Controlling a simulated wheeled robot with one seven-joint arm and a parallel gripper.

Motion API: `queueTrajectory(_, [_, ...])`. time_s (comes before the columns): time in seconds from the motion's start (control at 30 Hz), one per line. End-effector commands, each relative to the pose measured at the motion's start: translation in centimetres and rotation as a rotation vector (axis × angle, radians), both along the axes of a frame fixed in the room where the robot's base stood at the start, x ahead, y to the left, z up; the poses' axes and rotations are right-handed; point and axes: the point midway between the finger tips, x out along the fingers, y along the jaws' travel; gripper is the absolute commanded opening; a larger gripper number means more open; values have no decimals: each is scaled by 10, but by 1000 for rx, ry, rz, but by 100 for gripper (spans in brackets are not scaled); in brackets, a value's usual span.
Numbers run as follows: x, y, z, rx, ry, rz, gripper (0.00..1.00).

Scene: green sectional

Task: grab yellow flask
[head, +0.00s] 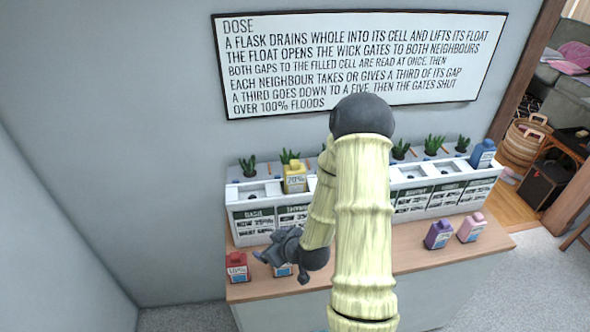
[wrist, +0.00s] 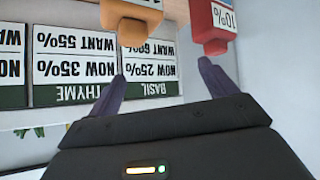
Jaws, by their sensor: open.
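The yellow flask (head: 295,178) stands upright on top of the white planter unit, left of my arm in the head view, with a percent label on its front. My gripper (head: 268,260) is lower and nearer, by the front left of the wooden counter. In the wrist view, my gripper (wrist: 163,84) has its two dark fingers spread wide with nothing between them. An orange flask (wrist: 130,25) and a red flask labelled 10% (wrist: 211,22) show upside down beyond the fingertips. The yellow flask is not identifiable in the wrist view.
The white planter unit (head: 250,238) has labelled cells and is partly hidden by my arm. A blue flask (head: 482,154) stands at its right end. Purple (head: 438,235) and pink (head: 471,228) flasks stand on the counter (head: 420,262). A wall sign (head: 300,60) hangs above.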

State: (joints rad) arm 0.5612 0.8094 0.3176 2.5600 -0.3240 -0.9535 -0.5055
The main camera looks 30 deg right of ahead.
Motion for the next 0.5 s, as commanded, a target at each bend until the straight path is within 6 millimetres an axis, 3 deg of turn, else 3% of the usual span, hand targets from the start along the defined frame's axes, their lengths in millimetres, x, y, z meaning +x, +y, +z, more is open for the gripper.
queueTrajectory(0.27, [9, -25, 50, 101, -333, -139, 85])
queueTrajectory(0.5, [-3, -69, 98, 131, -610, -401, 85])
